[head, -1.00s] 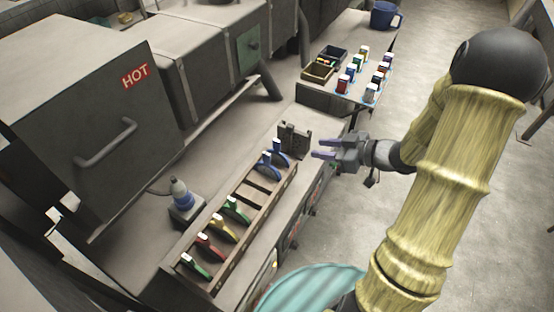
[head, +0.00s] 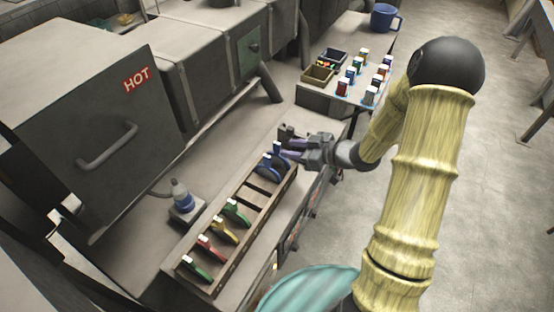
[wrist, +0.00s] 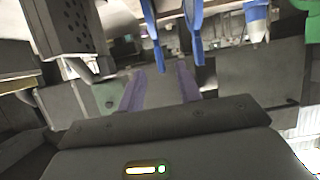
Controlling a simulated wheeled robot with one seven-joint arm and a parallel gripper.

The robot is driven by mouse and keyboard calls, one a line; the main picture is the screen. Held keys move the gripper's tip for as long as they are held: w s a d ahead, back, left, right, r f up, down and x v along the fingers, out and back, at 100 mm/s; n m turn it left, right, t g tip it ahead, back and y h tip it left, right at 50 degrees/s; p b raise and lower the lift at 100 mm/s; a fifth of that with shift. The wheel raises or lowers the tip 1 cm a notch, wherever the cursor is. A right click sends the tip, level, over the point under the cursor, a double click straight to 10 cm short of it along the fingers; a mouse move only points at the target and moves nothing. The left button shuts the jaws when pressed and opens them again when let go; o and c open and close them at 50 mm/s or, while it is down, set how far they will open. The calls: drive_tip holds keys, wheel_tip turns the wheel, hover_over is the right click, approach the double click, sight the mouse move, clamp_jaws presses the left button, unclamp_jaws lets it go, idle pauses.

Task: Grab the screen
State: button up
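The rack (head: 243,246) on the bench holds several upright disc-like pieces with white-topped handles, seemingly the screens. Two blue screens (head: 268,166) stand at its far end; green, yellow and red ones stand nearer. The frames do not show which one is meant. My gripper (head: 287,149) is beside the far end of the rack, close to the blue screens. In the wrist view its two purple fingers (wrist: 160,88) are apart with nothing between them. The blue screens (wrist: 193,30) hang into the top of that view, beyond the fingertips; contact is not visible.
A dark perforated block (wrist: 70,25) is close beside my gripper; my gripper partly covers it in the head view. A grey oven marked HOT (head: 90,120) is at left. Small coloured vials (head: 352,76) stand on the far table.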

sight(272, 152)
drive_tip(key=shift+x, duration=1.35)
drive_tip(key=shift+p+x, duration=0.75)
drive_tip(key=shift+x, duration=1.9)
drive_tip(key=shift+s, duration=0.1)
clamp_jaws()
